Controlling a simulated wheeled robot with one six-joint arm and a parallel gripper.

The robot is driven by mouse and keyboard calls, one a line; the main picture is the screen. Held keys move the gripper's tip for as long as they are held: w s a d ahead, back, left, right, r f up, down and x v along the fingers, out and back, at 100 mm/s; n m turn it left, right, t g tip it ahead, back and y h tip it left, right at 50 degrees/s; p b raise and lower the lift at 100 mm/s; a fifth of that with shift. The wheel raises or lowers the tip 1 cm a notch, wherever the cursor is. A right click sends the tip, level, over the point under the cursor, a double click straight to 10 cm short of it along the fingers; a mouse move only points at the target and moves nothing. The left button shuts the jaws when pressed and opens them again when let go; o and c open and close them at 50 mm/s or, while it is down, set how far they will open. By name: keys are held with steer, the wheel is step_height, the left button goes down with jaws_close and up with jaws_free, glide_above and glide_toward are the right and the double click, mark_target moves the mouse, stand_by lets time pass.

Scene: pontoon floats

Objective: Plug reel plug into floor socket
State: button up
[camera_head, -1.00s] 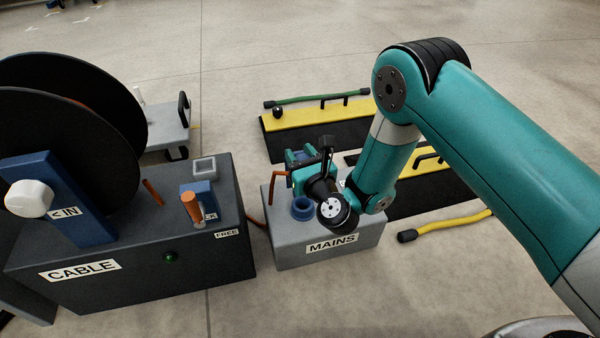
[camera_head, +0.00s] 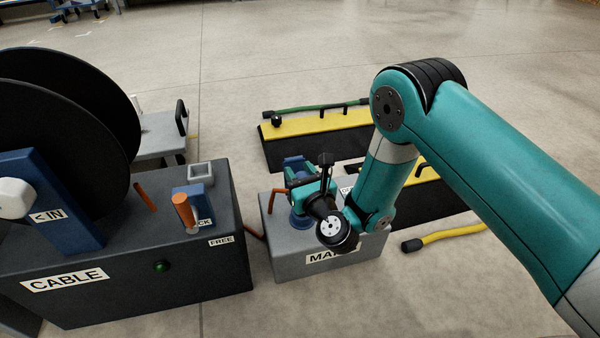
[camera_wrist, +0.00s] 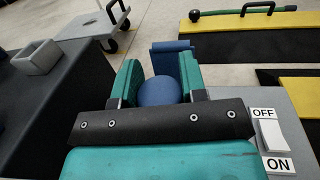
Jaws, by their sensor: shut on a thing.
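My gripper (camera_head: 303,182) is over the left part of the grey MAINS box (camera_head: 285,258). In the wrist view, its two green jaws (camera_wrist: 160,85) are closed on a round blue thing (camera_wrist: 160,91), which looks like the plug. A blue upright panel (camera_wrist: 170,58) stands just behind it. The blue ring of the socket (camera_head: 300,223) shows on the box top directly under the gripper, mostly covered. I cannot tell whether the plug touches the ring. An orange bent cable piece (camera_head: 277,198) rises at the box's left.
The black CABLE box (camera_head: 140,285) with the black reel (camera_head: 60,180) stands at the left. A white rocker switch (camera_wrist: 272,137) is on the MAINS box, right of the jaws. Yellow-black floats (camera_head: 315,128) lie behind. A yellow hose (camera_head: 450,235) lies right.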

steer(key=shift+f+b, duration=0.7)
steer(key=shift+f, duration=0.4)
steer(key=shift+f+b, duration=2)
steer(key=shift+b, duration=0.5)
stand_by(0.6)
steer(key=o, duration=1.1)
steer(key=shift+r, duration=0.1)
steer(key=shift+c, duration=0.2)
